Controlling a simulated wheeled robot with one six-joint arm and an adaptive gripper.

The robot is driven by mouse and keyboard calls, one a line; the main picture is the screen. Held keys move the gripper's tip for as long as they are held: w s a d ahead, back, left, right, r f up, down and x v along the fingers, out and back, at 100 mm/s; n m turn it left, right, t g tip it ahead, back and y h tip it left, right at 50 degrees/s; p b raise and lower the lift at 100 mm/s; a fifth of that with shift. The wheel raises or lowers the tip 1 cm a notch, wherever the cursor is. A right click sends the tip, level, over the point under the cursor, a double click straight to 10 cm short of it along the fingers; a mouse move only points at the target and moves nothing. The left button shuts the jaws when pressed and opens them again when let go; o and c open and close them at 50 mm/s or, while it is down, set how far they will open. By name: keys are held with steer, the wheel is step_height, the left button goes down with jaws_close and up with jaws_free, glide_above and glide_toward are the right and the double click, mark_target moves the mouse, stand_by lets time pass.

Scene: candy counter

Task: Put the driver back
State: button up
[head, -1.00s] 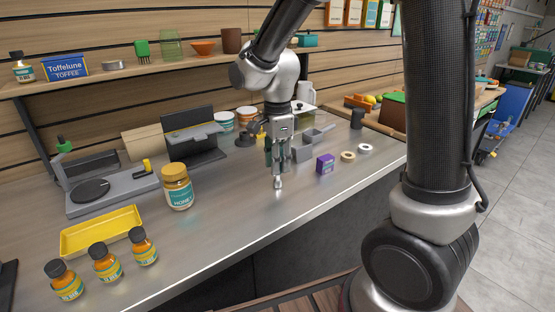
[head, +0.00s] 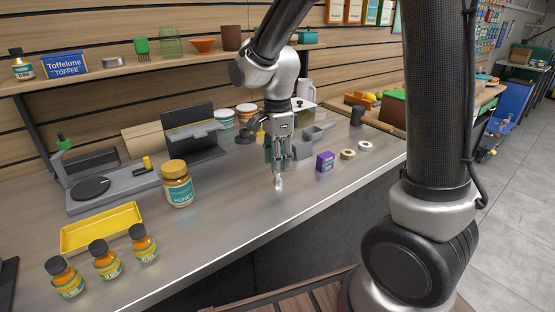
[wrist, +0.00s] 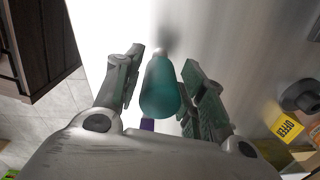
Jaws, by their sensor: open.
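My gripper (head: 279,163) is low over the steel counter, with its fingers apart. In the wrist view, a teal rounded object with a pale end (wrist: 160,92) lies between the two open fingers (wrist: 160,85). It looks like the driver's handle, but I cannot tell for sure. A visible gap separates it from at least the right finger. In the head view, a pale metallic end (head: 278,182) shows just below the fingertips; the rest is mostly hidden by the gripper. I cannot make out a holder for the driver.
A purple box (head: 325,161) and tape rolls (head: 348,154) are to the right. A honey jar (head: 177,185), yellow tray (head: 102,227) and several small bottles (head: 106,260) are to the left. A grey scoop (head: 318,132) is behind. The counter's front middle is clear.

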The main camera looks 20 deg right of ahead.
steer(key=shift+r, duration=2.35)
steer(key=shift+o, duration=0.4)
steer(key=o, duration=0.5)
step_height(320, 180, up, 12)
steer(key=s+d+f+n+t, duration=0.1)
steer(key=s+d+n, duration=0.4)
steer(key=s, duration=0.1)
steer(key=s+d+f+n+t, duration=0.1)
steer(key=s+d+n+t, duration=0.1)
steer(key=s+d+n, duration=0.3)
steer(key=s+d+f+n+t, duration=0.1)
steer(key=s+d+n, duration=0.4)
steer(key=s+n, duration=0.2)
steer(key=shift+s+f, duration=0.1)
steer(key=shift+s, duration=0.4)
